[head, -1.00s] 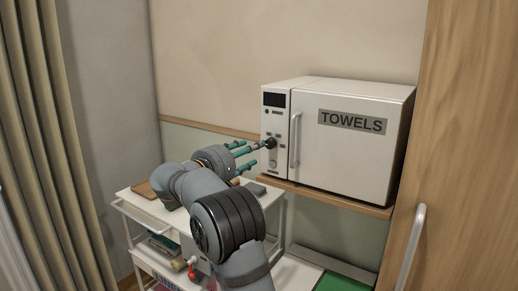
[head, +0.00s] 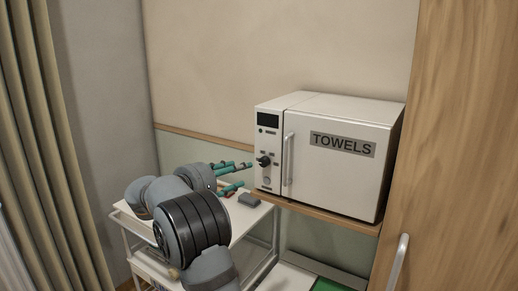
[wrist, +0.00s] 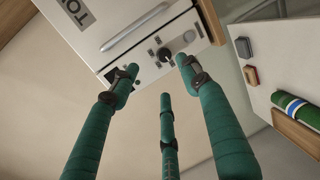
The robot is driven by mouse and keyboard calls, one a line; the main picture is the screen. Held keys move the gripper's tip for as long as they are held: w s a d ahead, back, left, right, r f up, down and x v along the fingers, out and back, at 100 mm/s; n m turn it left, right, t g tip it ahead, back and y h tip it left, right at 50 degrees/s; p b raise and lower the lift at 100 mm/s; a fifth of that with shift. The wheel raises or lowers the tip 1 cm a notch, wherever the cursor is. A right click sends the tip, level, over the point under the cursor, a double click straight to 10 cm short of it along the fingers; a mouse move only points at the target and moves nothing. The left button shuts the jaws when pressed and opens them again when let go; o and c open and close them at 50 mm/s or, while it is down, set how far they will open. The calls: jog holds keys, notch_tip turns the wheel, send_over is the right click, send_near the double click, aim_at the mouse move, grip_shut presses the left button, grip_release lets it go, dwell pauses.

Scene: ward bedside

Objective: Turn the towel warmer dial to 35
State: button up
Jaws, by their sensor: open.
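The white towel warmer (head: 345,115) marked TOWELS stands on a wooden shelf with its door shut. Its black dial (head: 264,161) is on the narrow control panel left of the door handle, below a dark display. The dial also shows in the wrist view (wrist: 163,55), with small marks around it too small to read. My gripper (head: 243,174) has three teal fingers, spread open and empty. In the head view the fingertips are left of and slightly below the dial, apart from it. In the wrist view (wrist: 160,76) the dial appears just beyond and between the fingertips.
A white cart (head: 243,222) stands below and left of the warmer, with a grey block (head: 249,200) on it. The wrist view shows a reddish block (wrist: 251,75) and a green roll (wrist: 300,108). A wooden cabinet door (head: 460,150) closes off the right side.

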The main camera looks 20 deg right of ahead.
jog(key=s+a+f+m+g+y+p, duration=0.1)
jog(key=s+a+f+g+y, duration=0.25)
jog(key=f, duration=0.65)
jog(key=s+a+f+m+g+y+p, duration=0.1)
jog(key=s+a+f+g+y+p, duration=0.2)
jog(key=f, duration=0.6)
jog(key=w+a+f+m+t+y, duration=0.2)
jog(key=a+f+m+y, duration=0.15)
jog(key=a, duration=0.35)
jog(key=w+a+f+m+t+y, duration=0.2)
jog(key=w+a+f+y, duration=0.15)
jog(key=a, duration=0.25)
jog(key=w+r+m+t, duration=0.2)
jog(key=w, duration=0.1)
jog(key=m+t+h, duration=0.4)
jog(key=m+h, duration=0.9)
jog(key=h, duration=0.1)
send_near(263, 164)
jog(key=p+x, duration=0.1)
jog(key=x, duration=0.1)
jog(key=p+x, duration=0.2)
jog(key=x, duration=0.1)
jog(key=p+x, duration=0.2)
jog(key=x, duration=0.1)
jog(key=shift+w+d+r, duration=0.1)
jog(key=shift+r, duration=0.15)
jog(key=shift+w+d+f, duration=0.15)
jog(key=shift+w+d, duration=0.25)
jog(key=shift+d, duration=0.05)
